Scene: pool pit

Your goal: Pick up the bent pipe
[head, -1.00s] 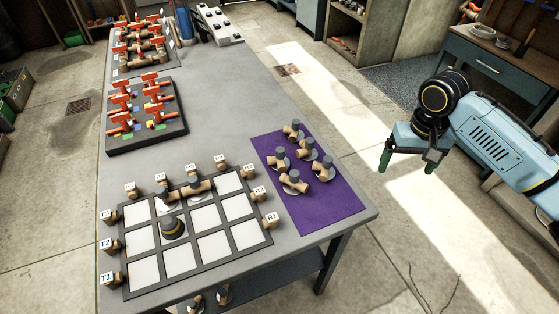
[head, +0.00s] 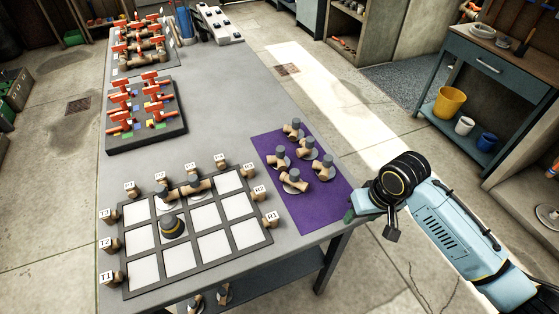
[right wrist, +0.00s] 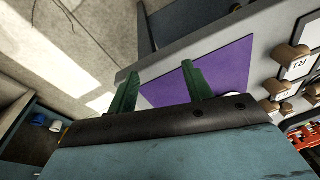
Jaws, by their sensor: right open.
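Several bent pipes (head: 295,179), tan elbows with grey ends and pale round flanges, stand grouped on the purple mat (head: 305,208) at the table's right side. They look alike, and I cannot tell which one is meant. My right gripper (head: 369,218) is at the table's right edge, beside the mat and apart from the pipes. In the right wrist view its two green fingers (right wrist: 160,82) are spread with nothing between them, and the mat (right wrist: 225,70) shows behind them. The gripper body hides most of the pipes there. My left gripper is out of view.
A grid board (head: 207,245) with white squares and labelled pipe stubs lies left of the mat. A dark capped piece (head: 173,226) and a tan pipe (head: 195,187) are on it. Red-handled valves (head: 150,100) stand on a dark board behind. The table's middle (head: 235,110) is clear.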

